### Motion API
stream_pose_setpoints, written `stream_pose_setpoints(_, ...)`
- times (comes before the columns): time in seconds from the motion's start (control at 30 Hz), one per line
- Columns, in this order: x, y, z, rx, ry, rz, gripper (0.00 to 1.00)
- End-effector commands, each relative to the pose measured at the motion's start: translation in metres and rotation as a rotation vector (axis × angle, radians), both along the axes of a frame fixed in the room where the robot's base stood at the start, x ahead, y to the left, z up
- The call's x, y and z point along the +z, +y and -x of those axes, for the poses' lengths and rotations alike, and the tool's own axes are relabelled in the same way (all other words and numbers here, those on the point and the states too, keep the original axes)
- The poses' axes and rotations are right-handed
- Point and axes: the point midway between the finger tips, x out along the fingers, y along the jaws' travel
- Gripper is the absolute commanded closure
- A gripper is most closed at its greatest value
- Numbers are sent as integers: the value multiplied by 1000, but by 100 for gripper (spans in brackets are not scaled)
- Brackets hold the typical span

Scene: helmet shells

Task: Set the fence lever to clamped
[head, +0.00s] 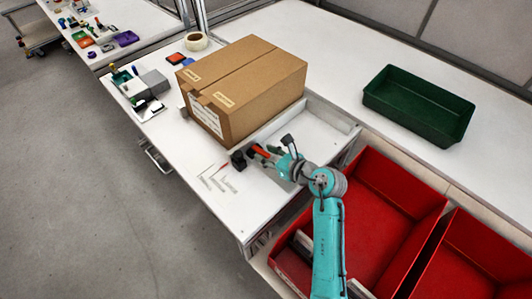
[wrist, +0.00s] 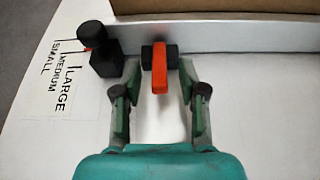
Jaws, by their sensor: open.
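The fence lever (wrist: 159,72) is orange-red with a black pivot block and shows in the wrist view at top centre, pointing towards my gripper. It also shows in the head view (head: 260,151) as a small orange piece. My gripper (wrist: 159,84) is open, with one finger on each side of the lever and a gap on both sides. In the head view my gripper (head: 272,157) reaches in from the right, low over the bench. The pale fence (wrist: 235,38) runs behind the lever. A black block with a round knob (wrist: 105,58) sits left of the lever.
A large cardboard box (head: 243,88) stands just behind the fence. Printed SMALL, MEDIUM and LARGE marks (wrist: 60,76) lie left of the black block. Red bins (head: 392,205) are at the right, and a green tray (head: 418,103) is on the back bench.

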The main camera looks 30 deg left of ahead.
Motion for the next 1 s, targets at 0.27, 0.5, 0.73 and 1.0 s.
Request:
stream_pose_setpoints(0.27,-2,7,-2,-1,-2,-1,58)
stream_pose_setpoints(0.5,-2,6,-2,-1,-2,-1,86)
stream_pose_setpoints(0.73,-2,6,-2,-1,-2,-1,100)
stream_pose_setpoints(1.0,-10,5,-1,2,-33,-104,100)
